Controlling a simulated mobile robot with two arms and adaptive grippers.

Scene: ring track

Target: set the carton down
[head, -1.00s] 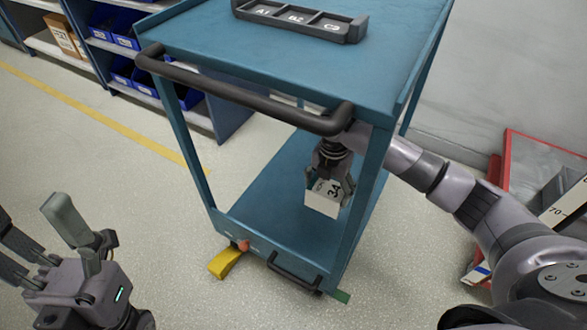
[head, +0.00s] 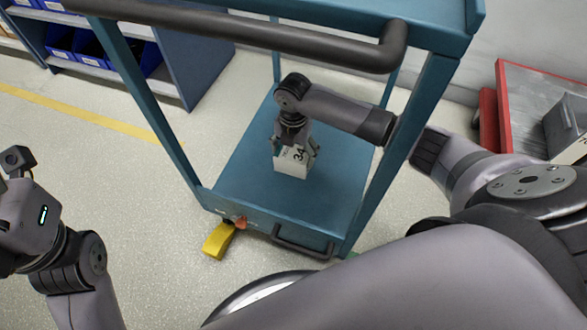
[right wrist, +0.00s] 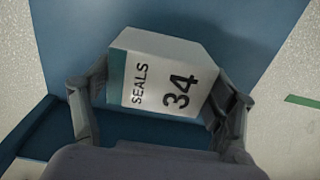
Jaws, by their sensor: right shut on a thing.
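The carton (head: 291,168) is a small white box marked "SEALS 34" in the right wrist view (right wrist: 155,80). My right gripper (head: 295,150) is shut on it, with one finger on each side. The arm reaches in between the posts of the blue cart, under its top. The carton is upright, low over or on the cart's lower shelf (head: 240,180); I cannot tell whether its base touches. My left gripper (head: 17,160) is at the left edge of the head view, partly cut off, well away from the cart.
A black handle (head: 250,38) and the cart's blue posts surround my right arm. The lower shelf is bare around the carton. A yellow pedal (head: 218,241) sticks out at the cart's foot. A red-edged trolley (head: 505,110) stands at the right. Shelving with blue bins (head: 88,48) is at the back left.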

